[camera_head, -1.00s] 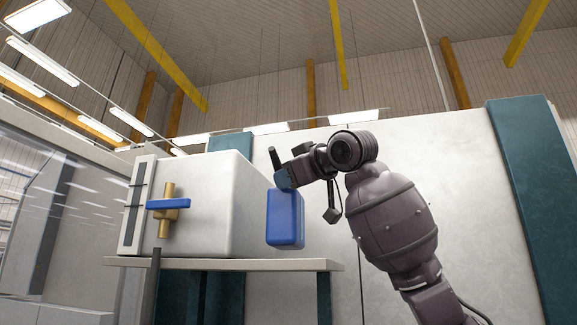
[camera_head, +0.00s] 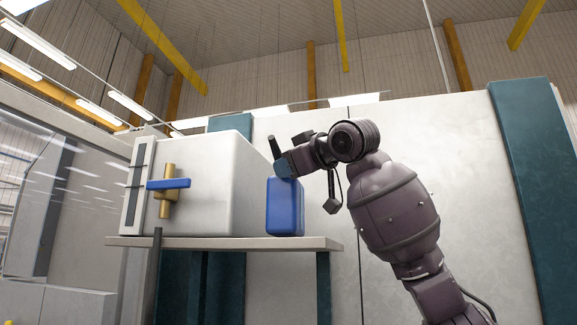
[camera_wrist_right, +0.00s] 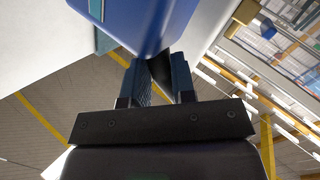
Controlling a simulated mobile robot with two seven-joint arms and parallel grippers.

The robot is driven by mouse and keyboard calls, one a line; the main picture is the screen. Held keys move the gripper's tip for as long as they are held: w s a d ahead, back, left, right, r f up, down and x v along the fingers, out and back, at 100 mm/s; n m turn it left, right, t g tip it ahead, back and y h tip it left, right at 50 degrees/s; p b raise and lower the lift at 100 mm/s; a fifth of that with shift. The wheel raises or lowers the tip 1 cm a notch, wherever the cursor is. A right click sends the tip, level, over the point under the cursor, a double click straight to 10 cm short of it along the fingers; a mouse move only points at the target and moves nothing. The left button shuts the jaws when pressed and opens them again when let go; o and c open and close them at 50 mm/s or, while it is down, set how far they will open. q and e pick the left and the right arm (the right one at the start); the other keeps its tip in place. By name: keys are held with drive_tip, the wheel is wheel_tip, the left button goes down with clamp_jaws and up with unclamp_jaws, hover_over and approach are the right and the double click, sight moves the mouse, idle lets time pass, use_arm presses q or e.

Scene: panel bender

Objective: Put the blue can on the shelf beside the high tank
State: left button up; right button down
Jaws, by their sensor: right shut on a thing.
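The blue can (camera_head: 285,208) stands upright at the right part of the shelf (camera_head: 230,243), beside the white high tank (camera_head: 205,190). Its bottom meets the shelf surface in the head view. My right gripper (camera_head: 282,168) is above the can and shut on its top. In the right wrist view the two fingers (camera_wrist_right: 158,80) close at the blue can (camera_wrist_right: 135,22); what they grip is partly hidden. The tank has a brass valve with a blue handle (camera_head: 168,184) on its front. My left gripper is not in view.
A large white panel (camera_head: 430,150) rises behind the shelf, with a teal post (camera_head: 535,180) at right. A glass-sided enclosure (camera_head: 60,190) stands at left. A short strip of shelf is free right of the can.

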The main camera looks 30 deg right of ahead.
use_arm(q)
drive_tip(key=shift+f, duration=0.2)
use_arm(e)
drive_tip(key=shift+f, duration=0.25)
drive_tip(key=c, duration=0.9)
unclamp_jaws()
drive_tip(key=shift+o, duration=0.2)
use_arm(q)
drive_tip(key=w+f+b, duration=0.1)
drive_tip(key=b, duration=0.2)
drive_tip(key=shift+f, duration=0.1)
use_arm(e)
drive_tip(key=s+d, duration=0.1)
drive_tip(key=s, duration=1)
drive_tip(key=shift+d+r, duration=0.15)
drive_tip(key=shift+d, duration=0.05)
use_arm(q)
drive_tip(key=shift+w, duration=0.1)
use_arm(e)
drive_tip(key=shift+w, duration=0.1)
